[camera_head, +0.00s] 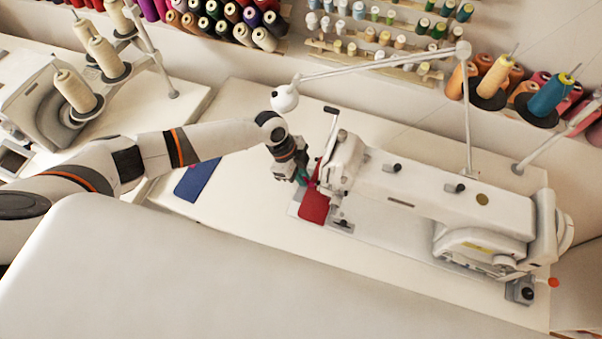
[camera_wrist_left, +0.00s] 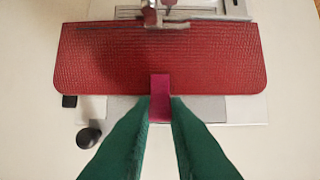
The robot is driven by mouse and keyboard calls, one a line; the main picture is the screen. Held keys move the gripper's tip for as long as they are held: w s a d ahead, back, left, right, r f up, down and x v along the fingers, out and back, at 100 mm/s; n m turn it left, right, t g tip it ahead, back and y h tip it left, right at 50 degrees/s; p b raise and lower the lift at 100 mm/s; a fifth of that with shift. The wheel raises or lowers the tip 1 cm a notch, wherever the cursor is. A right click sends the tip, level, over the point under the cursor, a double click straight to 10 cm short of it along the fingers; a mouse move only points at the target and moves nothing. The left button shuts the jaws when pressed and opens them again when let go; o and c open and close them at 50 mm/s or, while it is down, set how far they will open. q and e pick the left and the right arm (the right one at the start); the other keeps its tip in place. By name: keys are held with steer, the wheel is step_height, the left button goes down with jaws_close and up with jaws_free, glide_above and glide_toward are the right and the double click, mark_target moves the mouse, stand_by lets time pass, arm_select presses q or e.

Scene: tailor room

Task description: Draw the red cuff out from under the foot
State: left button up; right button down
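The red cuff (camera_head: 314,207) lies flat on the sewing machine's bed. It also shows in the left wrist view (camera_wrist_left: 160,55), where its far edge meets the presser foot (camera_wrist_left: 168,23). I cannot tell how much cloth is under the foot. A magenta tab (camera_wrist_left: 160,97) sticks out from the cuff's near edge. My left gripper (camera_head: 302,181) is at the cuff's left side, and its green fingers (camera_wrist_left: 160,108) are closed against both sides of the tab. My right gripper is in neither view.
The white sewing machine (camera_head: 430,190) stands over the cuff, with a lamp arm (camera_head: 380,62) above. A blue cloth piece (camera_head: 197,180) lies on the table to the left. Thread cones stand at the back. A pale padded surface (camera_head: 180,270) fills the foreground.

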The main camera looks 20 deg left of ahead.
arm_select(q)
jaws_close()
steer(key=shift+a, duration=0.15)
steer(key=shift+a, duration=1.05)
steer(key=shift+r, duration=0.15)
steer(key=shift+a+r+p, duration=0.15)
steer(key=shift+r+p, duration=1.7)
steer(key=shift+r, duration=0.35)
